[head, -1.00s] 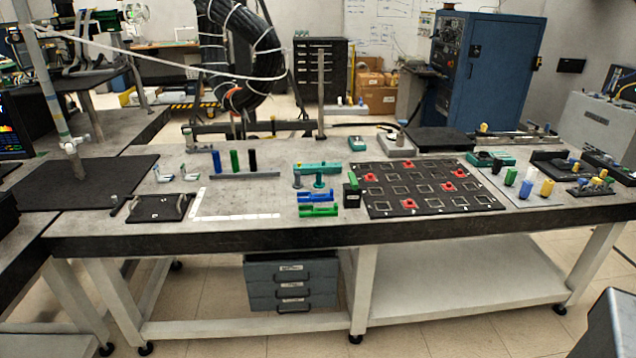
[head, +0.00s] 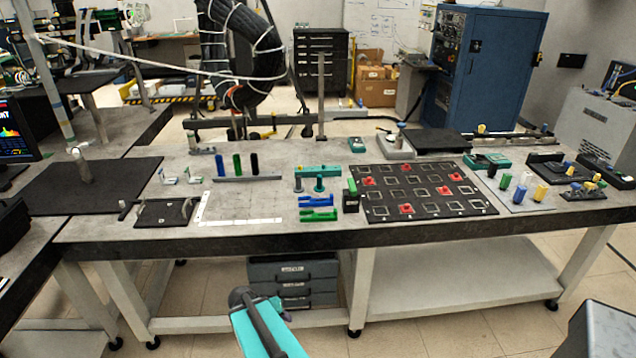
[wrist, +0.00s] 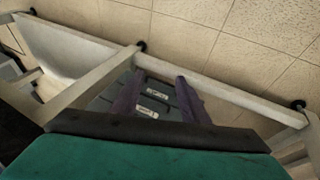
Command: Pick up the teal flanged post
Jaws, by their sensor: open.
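The teal flanged post (head: 319,185) stands upright on the grey table, near its middle. It is just in front of a long teal block (head: 318,169) and right of a grey post (head: 298,184). My gripper shows in the wrist view (wrist: 160,78) as two purple fingers, spread apart with nothing held between them. It points down toward the floor and a drawer unit under the table, away from the post. In the head view, part of my teal arm shows at the bottom, in front of the table; the fingers cannot be made out there.
Blue and green clamp-like parts (head: 318,208) lie in front of the post. A black board (head: 420,208) with red pieces is to the right. A rail (head: 247,178) with upright pegs is to the left. The table's front edge (head: 300,240) lies between my arm and the post.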

